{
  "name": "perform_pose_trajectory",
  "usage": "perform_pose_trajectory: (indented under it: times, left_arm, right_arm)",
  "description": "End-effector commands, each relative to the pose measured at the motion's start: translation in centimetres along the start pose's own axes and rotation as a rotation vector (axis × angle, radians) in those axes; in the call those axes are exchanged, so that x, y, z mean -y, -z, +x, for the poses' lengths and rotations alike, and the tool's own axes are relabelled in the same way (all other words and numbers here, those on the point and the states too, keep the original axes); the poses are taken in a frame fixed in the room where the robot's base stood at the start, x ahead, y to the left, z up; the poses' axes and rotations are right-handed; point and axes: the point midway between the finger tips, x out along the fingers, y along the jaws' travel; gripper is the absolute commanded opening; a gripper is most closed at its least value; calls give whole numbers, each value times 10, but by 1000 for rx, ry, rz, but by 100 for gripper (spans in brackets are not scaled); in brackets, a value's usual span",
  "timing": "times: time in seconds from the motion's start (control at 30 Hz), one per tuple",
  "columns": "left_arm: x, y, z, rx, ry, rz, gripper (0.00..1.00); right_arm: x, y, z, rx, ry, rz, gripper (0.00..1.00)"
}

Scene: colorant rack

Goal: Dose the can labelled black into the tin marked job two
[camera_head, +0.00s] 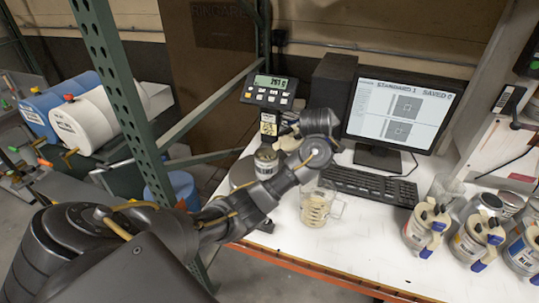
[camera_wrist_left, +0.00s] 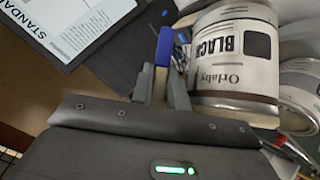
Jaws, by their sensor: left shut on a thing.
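My left gripper (camera_head: 312,128), also in its own wrist view (camera_wrist_left: 160,85), is shut on the blue-tipped handle (camera_wrist_left: 164,46) of the can labelled black (camera_wrist_left: 235,60). In the wrist view the white can's BLACK label appears upside down. In the head view only cream parts of the held can (camera_head: 288,142) show beside the gripper, above the scale; its exact tilt is unclear. A metal tin (camera_head: 266,162) sits below it at the scale; its marking is not readable. Another round metal container (camera_wrist_left: 302,85) shows behind the black can in the wrist view. My right gripper is out of sight.
The scale display (camera_head: 270,91) stands at the back left. A glass mug (camera_head: 315,208) is in front of the keyboard (camera_head: 368,186). The monitor (camera_head: 402,108) stands behind. Several colorant cans (camera_head: 425,228) stand at the right. A green rack post (camera_head: 120,85) rises at left.

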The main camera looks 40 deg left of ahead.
Motion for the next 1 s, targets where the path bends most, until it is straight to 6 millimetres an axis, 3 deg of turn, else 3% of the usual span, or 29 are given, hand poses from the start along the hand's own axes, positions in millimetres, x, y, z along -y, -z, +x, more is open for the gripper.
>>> perform_pose_trajectory:
  times: [1.0]
  left_arm:
    - [2, 10, -9, -3, -40, -36, 0]
  right_arm:
    - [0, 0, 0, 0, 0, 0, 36]
